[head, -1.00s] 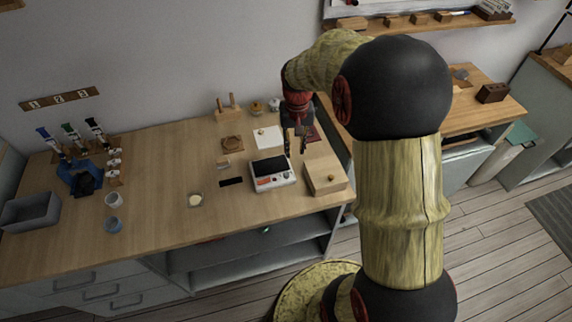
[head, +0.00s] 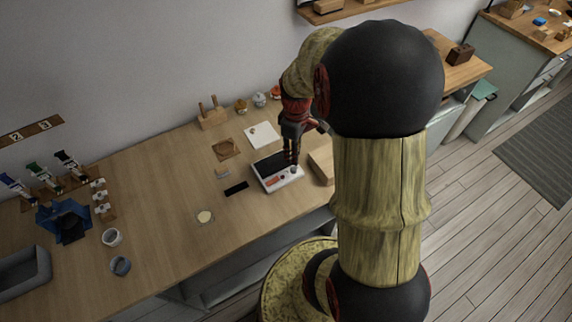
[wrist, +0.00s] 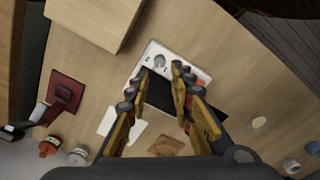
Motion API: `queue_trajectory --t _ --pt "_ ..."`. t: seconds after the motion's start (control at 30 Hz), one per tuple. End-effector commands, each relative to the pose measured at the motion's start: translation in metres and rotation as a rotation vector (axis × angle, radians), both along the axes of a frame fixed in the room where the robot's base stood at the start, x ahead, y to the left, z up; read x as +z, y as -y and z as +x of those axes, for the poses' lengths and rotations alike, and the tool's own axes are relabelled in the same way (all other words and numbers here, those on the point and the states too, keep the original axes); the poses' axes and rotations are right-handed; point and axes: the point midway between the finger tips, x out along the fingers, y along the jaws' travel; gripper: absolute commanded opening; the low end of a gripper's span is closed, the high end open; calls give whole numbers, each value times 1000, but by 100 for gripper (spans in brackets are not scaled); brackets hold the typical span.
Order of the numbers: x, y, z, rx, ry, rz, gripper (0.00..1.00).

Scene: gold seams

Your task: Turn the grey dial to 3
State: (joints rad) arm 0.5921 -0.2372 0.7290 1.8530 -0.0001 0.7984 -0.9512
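A white device (head: 279,184) with a dark top stands on the wooden counter; it also shows in the wrist view (wrist: 193,72). Its grey dial (wrist: 160,61) is on the white panel, seen in the wrist view just ahead of my fingertips. I cannot read any numbers or the dial's setting. My gripper (wrist: 162,70) is open, with its two fingers apart and nothing between them, above the device. In the head view my gripper (head: 291,160) points down over the right part of the device. I cannot tell whether a fingertip touches the dial.
A wooden box (head: 321,164) stands close to the right of the device. A black strip (head: 236,188), a white sheet (head: 262,136) and a brown board (head: 226,149) lie around it. A small dish (head: 205,217) sits farther left. The counter between is mostly clear.

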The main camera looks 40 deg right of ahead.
Motion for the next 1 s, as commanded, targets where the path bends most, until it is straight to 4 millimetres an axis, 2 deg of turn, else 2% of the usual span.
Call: queue_trajectory --t 0.17,0.5,0.63,0.8,1.0 --pt "-6 0 0 59 0 -1 23" --pt "-56 0 0 57 0 1 23" --pt "-70 0 0 56 0 0 23" --pt "-78 0 1 56 1 0 23" --pt "-78 0 1 56 2 -1 23"
